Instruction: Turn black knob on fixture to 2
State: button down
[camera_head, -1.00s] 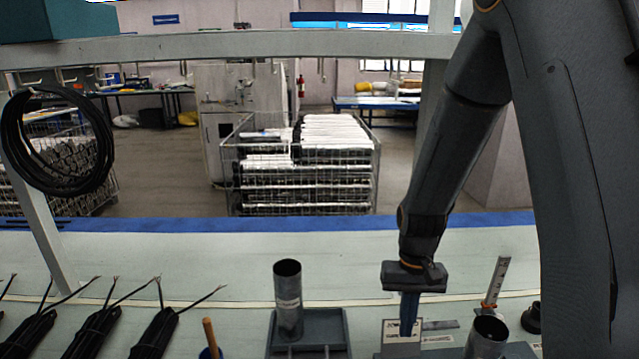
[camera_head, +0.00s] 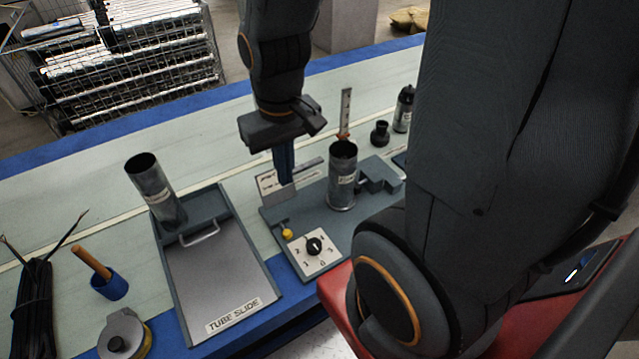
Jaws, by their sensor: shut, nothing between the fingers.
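The fixture (camera_head: 312,209) is a grey plate on the table in the middle of the picture. Its black knob (camera_head: 314,245) sits on a white dial plate (camera_head: 325,267) at the near left corner, with numbers printed around it. Which number the knob points at is too small to tell. My gripper (camera_head: 286,181) points down at the far left part of the fixture, beside a white label card (camera_head: 267,182). Its fingers are together and empty. It is behind the knob and apart from it. Whether the fingertips touch the fixture cannot be told.
A metal tube (camera_head: 342,176) stands on the fixture, right of my gripper. A yellow knob (camera_head: 287,234) is close behind the dial. Black bottles stand at the back right.

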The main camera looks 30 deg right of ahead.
aim_at(314, 246)
jog(key=z, duration=1.15)
jog(key=k, duration=0.7)
jog(key=u, duration=1.1)
